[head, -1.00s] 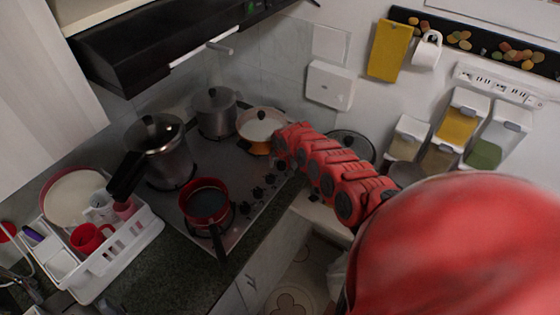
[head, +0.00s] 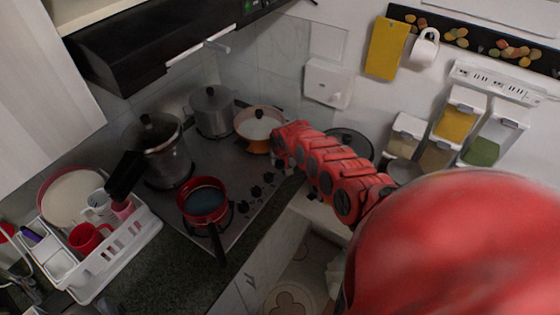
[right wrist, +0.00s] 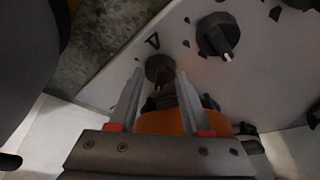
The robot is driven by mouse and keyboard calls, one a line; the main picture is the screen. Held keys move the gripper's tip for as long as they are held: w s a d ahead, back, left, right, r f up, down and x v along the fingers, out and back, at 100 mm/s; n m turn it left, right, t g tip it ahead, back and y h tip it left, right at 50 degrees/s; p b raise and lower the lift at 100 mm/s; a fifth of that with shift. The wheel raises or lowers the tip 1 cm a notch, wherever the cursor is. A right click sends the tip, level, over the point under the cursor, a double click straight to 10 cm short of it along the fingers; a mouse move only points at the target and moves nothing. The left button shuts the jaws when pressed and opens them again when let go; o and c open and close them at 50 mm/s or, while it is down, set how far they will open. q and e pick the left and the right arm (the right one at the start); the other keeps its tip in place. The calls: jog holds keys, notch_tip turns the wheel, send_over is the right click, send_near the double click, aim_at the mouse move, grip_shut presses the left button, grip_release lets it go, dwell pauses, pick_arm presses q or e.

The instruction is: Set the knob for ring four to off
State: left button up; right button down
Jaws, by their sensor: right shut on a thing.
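Another knob (right wrist: 218,34) with a pale pointer tip stands up and to the right, apart from the fingers. I cannot read which ring each knob serves. My left gripper is not in view.
An orange pan (head: 258,130) sits close to the right arm's end. Two steel pots (head: 168,160) and a red saucepan (head: 205,202) stand on the hob. A white dish rack (head: 130,250) is at the left. A lidded pan (head: 350,145) lies beyond the arm.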

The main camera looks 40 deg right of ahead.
jog(key=shift+f+n, duration=0.1)
jog(key=shift+n, duration=0.2)
jog(key=n+y+b, duration=0.1)
jog(key=n+b, duration=0.1)
jog(key=n, duration=0.1)
jog(key=shift+d+f+y, duration=0.1)
jog(key=shift+d+y, duration=0.05)
jog(key=shift+y, duration=0.15)
jog(key=shift+n+y+b, duration=0.5)
jog(key=shift+n+b, duration=0.55)
jog(key=shift+n, duration=0.35)
jog(key=shift+r, duration=0.2)
jog(key=shift+c, duration=1.8)
grip_release()
